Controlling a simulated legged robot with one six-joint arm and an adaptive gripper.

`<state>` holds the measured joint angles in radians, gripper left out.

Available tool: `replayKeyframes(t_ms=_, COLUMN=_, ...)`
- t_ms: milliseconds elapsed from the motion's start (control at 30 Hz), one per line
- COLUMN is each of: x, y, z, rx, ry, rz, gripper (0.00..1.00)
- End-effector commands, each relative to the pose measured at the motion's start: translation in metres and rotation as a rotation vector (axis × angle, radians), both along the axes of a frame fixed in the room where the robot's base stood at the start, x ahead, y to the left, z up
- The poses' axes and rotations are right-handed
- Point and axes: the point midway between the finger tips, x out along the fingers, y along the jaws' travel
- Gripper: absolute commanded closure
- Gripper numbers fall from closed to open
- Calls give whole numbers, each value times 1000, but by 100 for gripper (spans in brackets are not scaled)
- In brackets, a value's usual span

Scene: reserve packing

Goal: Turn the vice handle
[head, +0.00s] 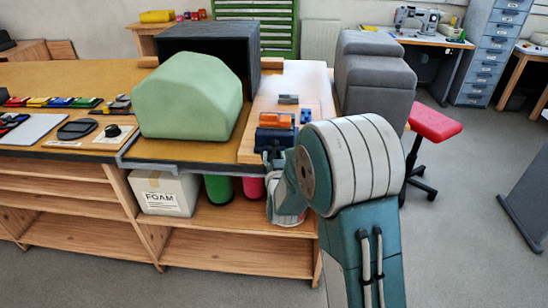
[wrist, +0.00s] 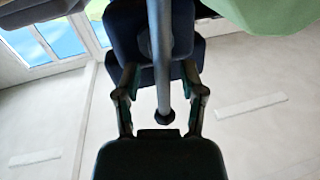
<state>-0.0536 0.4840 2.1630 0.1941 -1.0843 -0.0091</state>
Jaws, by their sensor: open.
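The dark blue vice (head: 276,139) stands at the front edge of the bench, with an orange piece (head: 275,121) at its top. In the wrist view the vice body (wrist: 186,55) is dark and its handle, a grey bar (wrist: 161,60), runs down the middle to a dark end knob (wrist: 165,117). My gripper (wrist: 160,72) is open, with one finger on each side of the bar and a visible gap to both. In the head view my gripper (head: 272,158) is just below the vice at the bench front, and the handle cannot be made out there.
A large green foam block (head: 190,98) is left of the vice, before a dark open box (head: 210,42). Grey foam blocks (head: 372,75) stand behind right. A FOAM carton (head: 165,193) is on the shelf below.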

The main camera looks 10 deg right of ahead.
Motion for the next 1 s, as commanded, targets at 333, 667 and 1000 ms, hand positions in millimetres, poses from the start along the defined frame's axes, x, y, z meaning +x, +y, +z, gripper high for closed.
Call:
replayKeyframes(t_ms=333, x=0, y=1, z=0, rx=0, ry=0, rz=1, gripper=100)
replayKeyframes(t_ms=667, x=0, y=0, z=-1, rx=53, ry=-18, rz=2, gripper=100)
replayKeyframes(t_ms=1000, x=-2, y=-6, z=-3, rx=282, ry=-90, rz=1, gripper=100)
